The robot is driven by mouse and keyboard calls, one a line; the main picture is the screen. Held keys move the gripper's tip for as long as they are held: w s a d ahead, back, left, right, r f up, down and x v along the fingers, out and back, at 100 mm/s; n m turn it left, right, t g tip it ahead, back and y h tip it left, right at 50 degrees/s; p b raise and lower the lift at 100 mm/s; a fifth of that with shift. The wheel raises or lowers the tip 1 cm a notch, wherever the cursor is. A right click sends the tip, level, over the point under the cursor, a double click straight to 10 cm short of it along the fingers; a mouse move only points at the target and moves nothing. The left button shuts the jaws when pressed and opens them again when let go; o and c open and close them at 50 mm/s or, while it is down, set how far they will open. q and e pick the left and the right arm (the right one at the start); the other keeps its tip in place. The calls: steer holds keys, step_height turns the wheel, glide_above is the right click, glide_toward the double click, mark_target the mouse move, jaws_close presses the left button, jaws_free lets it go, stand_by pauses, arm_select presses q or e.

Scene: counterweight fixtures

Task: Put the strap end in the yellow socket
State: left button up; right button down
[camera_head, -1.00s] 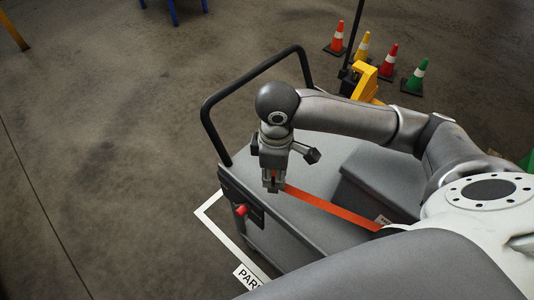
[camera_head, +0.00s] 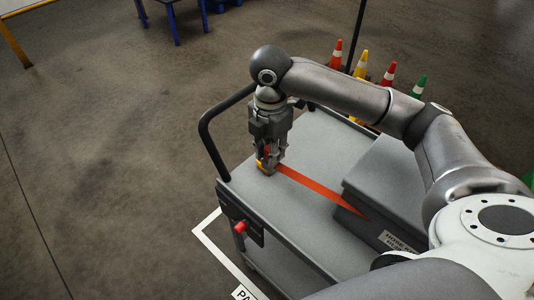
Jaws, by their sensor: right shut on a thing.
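The orange strap (camera_head: 322,192) runs taut from the dark grey box (camera_head: 398,168) across the cart deck to my right gripper (camera_head: 267,165). My right gripper points down and is shut on the strap end, which its fingers mostly hide. The yellow socket (camera_head: 262,168) shows as a small patch right at the fingertips, near the deck's far left side. The fingers cover most of it, so I cannot tell whether the strap end is inside it or just over it. My left gripper is not in view.
The grey cart (camera_head: 300,225) has a black handle (camera_head: 205,135) at its far left end and a red knob (camera_head: 240,227) on its side. Several cones and a blue-legged table (camera_head: 172,18) stand on the floor behind. The deck left of the box is mostly clear.

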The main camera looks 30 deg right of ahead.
steer(key=w+d+f, duration=0.1)
steer(key=w+f, duration=0.1)
steer(key=w+d+f, duration=0.1)
steer(key=w+f, duration=0.1)
steer(key=w, duration=0.1)
steer(key=w+d+f, duration=0.1)
steer(key=w+f, duration=0.1)
steer(key=f, duration=0.1)
steer(key=shift+w+f+p, duration=0.1)
steer(key=shift+w+p, duration=0.05)
steer(key=shift+p, duration=0.2)
step_height(320, 180, down, 2)
steer(key=shift+f+p, duration=0.1)
steer(key=shift+p, duration=0.35)
steer(key=shift+w+f, duration=0.1)
steer(key=shift+f, duration=0.4)
steer(key=c, duration=1.3)
jaws_free()
steer(key=shift+f, duration=0.15)
steer(key=shift+o, duration=0.2)
step_height(320, 180, up, 12)
steer(key=b, duration=0.1)
steer(key=shift+r+b, duration=0.2)
steer(key=shift+b, duration=0.1)
